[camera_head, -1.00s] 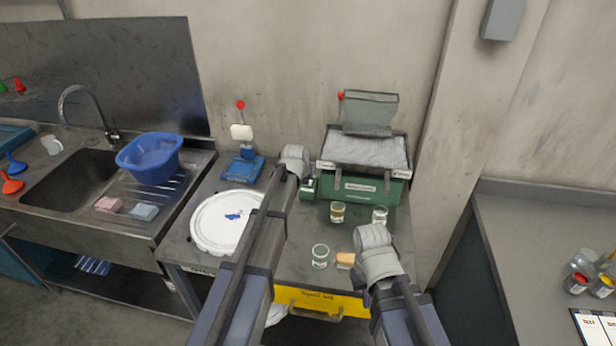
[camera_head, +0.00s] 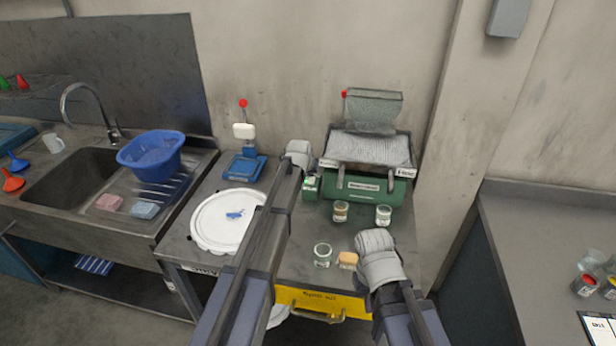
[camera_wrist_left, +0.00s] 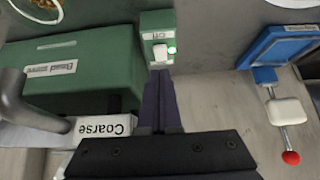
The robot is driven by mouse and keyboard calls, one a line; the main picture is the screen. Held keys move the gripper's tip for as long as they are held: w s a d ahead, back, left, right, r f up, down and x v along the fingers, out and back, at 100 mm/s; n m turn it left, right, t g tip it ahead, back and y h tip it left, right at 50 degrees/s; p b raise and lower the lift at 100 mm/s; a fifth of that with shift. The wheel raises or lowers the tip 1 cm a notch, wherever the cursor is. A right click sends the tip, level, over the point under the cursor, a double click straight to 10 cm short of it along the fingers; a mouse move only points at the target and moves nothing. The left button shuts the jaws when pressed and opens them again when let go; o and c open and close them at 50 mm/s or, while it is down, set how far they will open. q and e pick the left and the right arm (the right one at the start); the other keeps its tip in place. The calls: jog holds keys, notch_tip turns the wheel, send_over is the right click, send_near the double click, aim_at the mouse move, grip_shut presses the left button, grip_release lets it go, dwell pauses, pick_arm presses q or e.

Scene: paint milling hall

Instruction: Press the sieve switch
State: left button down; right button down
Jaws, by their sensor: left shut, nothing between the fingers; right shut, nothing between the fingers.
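The green sieve machine (camera_head: 365,190) stands at the back of the bench, its mesh tray (camera_head: 370,148) on top. Its switch box (camera_head: 310,187) sits at the left end. My right gripper (camera_head: 362,292) is low at the bench front, shut and empty.
Glass jars (camera_head: 322,255) and an orange-tan block (camera_head: 347,260) stand near my right gripper. A white round lid (camera_head: 228,219) and a blue stand (camera_head: 244,168) are left of my left arm. The sink (camera_head: 75,175) lies further left.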

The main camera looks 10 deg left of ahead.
aim_at(311, 183)
pick_arm(q)
jog(key=b+x, duration=0.4)
jog(key=x, duration=0.2)
jog(key=shift+w+f, duration=0.25)
jog(key=shift+f, duration=0.05)
jog(key=b, duration=0.1)
jog(key=f+b, duration=0.1)
jog(key=b, duration=0.1)
jog(key=shift+s+f+t, duration=0.25)
jog(key=shift+s+t, duration=0.15)
jog(key=shift+w+r+p, duration=0.2)
jog(key=shift+r+p, duration=0.15)
jog(key=shift+r, duration=0.05)
jog(key=shift+r+p, duration=0.85)
